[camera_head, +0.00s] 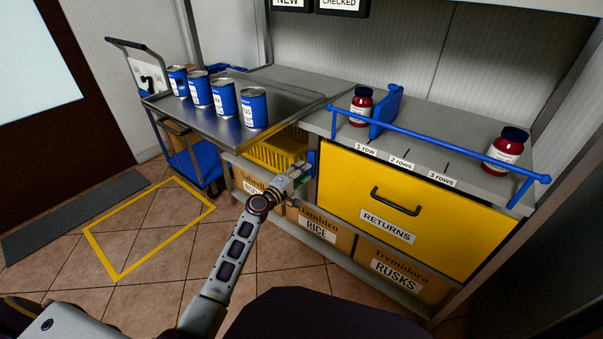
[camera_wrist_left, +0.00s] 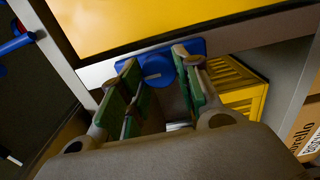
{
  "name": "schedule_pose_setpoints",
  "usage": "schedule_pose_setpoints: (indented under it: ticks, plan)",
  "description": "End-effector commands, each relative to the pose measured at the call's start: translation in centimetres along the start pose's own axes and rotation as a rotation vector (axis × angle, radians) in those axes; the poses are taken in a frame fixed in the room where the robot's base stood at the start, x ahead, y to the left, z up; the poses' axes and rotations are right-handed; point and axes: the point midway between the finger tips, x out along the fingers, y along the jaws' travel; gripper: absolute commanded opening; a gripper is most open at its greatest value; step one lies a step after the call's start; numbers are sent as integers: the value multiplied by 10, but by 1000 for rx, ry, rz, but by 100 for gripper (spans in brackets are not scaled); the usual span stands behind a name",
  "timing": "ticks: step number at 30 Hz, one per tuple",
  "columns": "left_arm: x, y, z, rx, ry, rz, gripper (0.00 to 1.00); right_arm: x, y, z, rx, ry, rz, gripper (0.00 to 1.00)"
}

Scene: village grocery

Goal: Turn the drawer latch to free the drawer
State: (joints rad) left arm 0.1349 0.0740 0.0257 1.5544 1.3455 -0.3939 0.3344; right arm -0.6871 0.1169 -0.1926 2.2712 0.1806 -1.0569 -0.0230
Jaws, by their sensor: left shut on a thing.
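The yellow drawer (camera_head: 410,205) with a black handle and a RETURNS label is flush in the counter front. Its blue latch (camera_head: 312,158) sits at the drawer's left edge and is partly hidden by my gripper. In the left wrist view the latch (camera_wrist_left: 157,72) shows as a blue plate with a round knob bearing a pale line. My left gripper (camera_head: 300,172) reaches up to it, with a finger on either side of the knob, shut on it. In the wrist view the fingers (camera_wrist_left: 158,62) have green inner pads. My right gripper is not in view.
A blue rail (camera_head: 440,150) runs along the counter top, with two red jars (camera_head: 361,106) (camera_head: 506,149) behind it. A yellow crate (camera_head: 272,151) and cardboard boxes (camera_head: 318,228) sit beside and below the drawer. Floor in front is clear.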

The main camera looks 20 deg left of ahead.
Motion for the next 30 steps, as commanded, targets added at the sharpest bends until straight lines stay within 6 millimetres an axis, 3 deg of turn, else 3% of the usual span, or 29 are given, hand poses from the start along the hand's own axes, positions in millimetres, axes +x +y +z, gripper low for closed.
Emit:
schedule_pose_setpoints:
  ticks: [1,2,6,20,30]
  plan:
    - [0,0,-2,-1,4,1,9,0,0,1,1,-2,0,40]
    - [0,0,-2,-1,4,1,37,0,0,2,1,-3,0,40]
    - [0,0,-1,0,3,0,54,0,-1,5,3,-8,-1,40]
    - [-2,0,0,1,1,0,54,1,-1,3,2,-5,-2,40]
    - [-23,-1,0,1,1,-1,54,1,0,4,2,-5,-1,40]
